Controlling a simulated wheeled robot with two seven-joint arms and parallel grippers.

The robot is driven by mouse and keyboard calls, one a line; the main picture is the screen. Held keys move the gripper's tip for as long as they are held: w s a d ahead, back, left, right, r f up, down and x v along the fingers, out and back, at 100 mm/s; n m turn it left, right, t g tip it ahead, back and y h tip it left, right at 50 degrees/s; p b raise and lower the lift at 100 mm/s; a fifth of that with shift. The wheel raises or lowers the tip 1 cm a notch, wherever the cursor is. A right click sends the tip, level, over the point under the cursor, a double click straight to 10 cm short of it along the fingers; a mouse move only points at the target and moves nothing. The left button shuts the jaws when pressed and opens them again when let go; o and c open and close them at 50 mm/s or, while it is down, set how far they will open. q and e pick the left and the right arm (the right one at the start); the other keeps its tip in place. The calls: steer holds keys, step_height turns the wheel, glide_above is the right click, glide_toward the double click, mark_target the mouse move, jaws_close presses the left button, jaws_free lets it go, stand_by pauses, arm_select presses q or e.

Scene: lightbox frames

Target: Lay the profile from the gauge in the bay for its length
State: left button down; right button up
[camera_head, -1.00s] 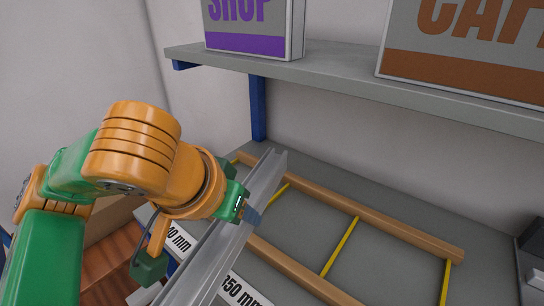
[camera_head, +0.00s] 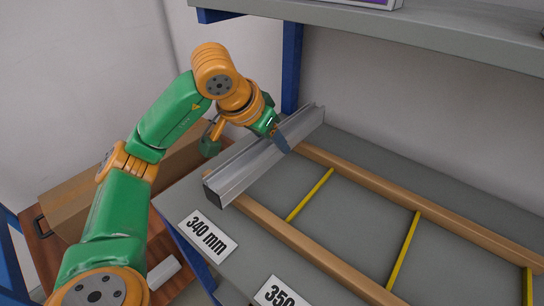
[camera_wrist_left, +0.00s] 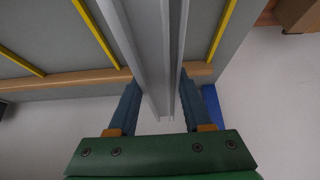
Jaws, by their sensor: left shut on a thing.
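The profile (camera_head: 255,165) is a long silver metal channel, lying lengthwise from front to back over the left end of the rack. My left gripper (camera_head: 281,136) is shut on it near its far end; the left wrist view shows the profile (camera_wrist_left: 152,50) between the two blue fingers. The profile is over the leftmost bay, behind the 340 mm label (camera_head: 207,236). In the wrist view it runs between yellow dividers. I cannot tell whether it touches the wooden rails (camera_head: 300,243). The 350 mm label (camera_head: 280,296) is cut off at the bottom edge. My right gripper is out of view.
Yellow dividers (camera_head: 311,194) split the rack into bays, and the bays to the right look empty. A grey shelf (camera_head: 440,35) on a blue post (camera_head: 291,65) overhangs the back. A cardboard box (camera_head: 70,205) stands at left beyond the table edge.

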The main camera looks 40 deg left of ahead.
arm_select(q)
step_height(320, 180, down, 3)
steer(key=shift+w+a+f+b, duration=0.1)
steer(key=shift+w+a+b, duration=0.05)
steer(key=shift+b, duration=0.3)
steer(key=shift+f, duration=0.3)
steer(key=shift+f, duration=0.15)
steer(key=shift+c, duration=1.6)
jaws_free()
